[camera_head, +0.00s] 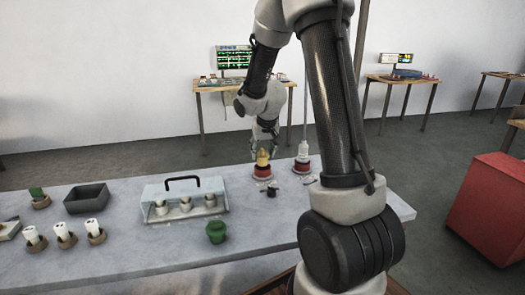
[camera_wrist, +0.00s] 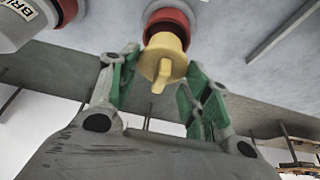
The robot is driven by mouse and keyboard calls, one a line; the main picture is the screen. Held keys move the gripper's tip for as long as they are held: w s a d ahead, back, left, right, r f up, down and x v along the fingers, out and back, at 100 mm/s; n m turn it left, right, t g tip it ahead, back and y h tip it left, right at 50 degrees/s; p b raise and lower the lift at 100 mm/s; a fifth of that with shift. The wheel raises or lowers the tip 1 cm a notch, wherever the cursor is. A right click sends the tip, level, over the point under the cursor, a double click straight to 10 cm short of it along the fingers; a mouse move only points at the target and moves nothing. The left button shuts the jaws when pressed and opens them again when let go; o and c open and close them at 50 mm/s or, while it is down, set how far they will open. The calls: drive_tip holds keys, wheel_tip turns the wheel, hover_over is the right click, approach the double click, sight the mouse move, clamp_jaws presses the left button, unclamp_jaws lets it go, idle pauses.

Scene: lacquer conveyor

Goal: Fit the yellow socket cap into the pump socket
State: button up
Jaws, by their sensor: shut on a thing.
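The yellow socket cap (camera_head: 262,158) is upright at the red-rimmed pump socket (camera_head: 262,172), near the back edge of the table. My gripper (camera_head: 263,147) reaches down from above and is shut on the cap. In the wrist view, the green-padded fingers of my gripper (camera_wrist: 163,68) are on both sides of the yellow cap (camera_wrist: 165,50). The cap lies against the red ring of the socket (camera_wrist: 170,16). How deep it sits inside the ring cannot be told, as the cap covers the opening.
Another red-based fitting with a pale top (camera_head: 303,155) stands close to the right. A small black part (camera_head: 269,191) lies in front. A handled case (camera_head: 155,191), a green knob-like part (camera_head: 216,231) and a dark bin (camera_head: 87,197) are to the left.

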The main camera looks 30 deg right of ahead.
drive_tip(key=shift+f, duration=1.05)
drive_tip(key=shift+d+f, duration=0.15)
drive_tip(key=shift+f, duration=0.25)
drive_tip(key=shift+f, duration=0.3)
drive_tip(key=shift+f, duration=0.2)
drive_tip(key=o, duration=1.1)
